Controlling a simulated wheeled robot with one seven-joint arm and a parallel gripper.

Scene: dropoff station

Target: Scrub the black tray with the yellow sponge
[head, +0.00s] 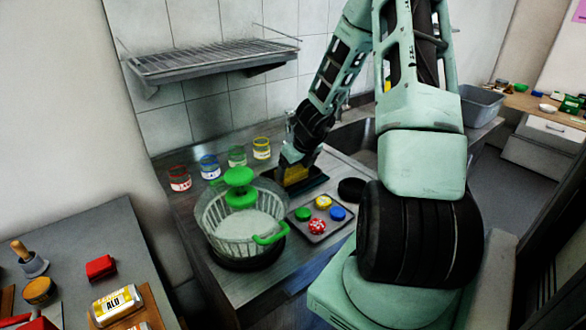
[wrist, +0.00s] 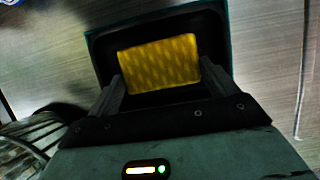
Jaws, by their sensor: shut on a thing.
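The yellow sponge (wrist: 160,63) is held between the two fingers of my gripper (wrist: 172,84) in the wrist view. It is over the black tray (wrist: 104,42), whose raised rim frames it; I cannot tell whether it touches the tray's bottom. In the head view, the black tray (head: 315,182) lies on the counter behind the small tray of lids. My gripper (head: 292,172) reaches down into it from above. The sponge (head: 296,175) shows there as a small yellow patch, partly hidden by my gripper.
A white basket with a green handle (head: 215,220) stands front left of the black tray. A small tray (head: 319,238) holds several coloured lids. Jars (head: 209,167) line the wall. A black round thing (head: 351,190) sits right. A wire rack (head: 210,58) hangs above; a sink (head: 355,138) is behind.

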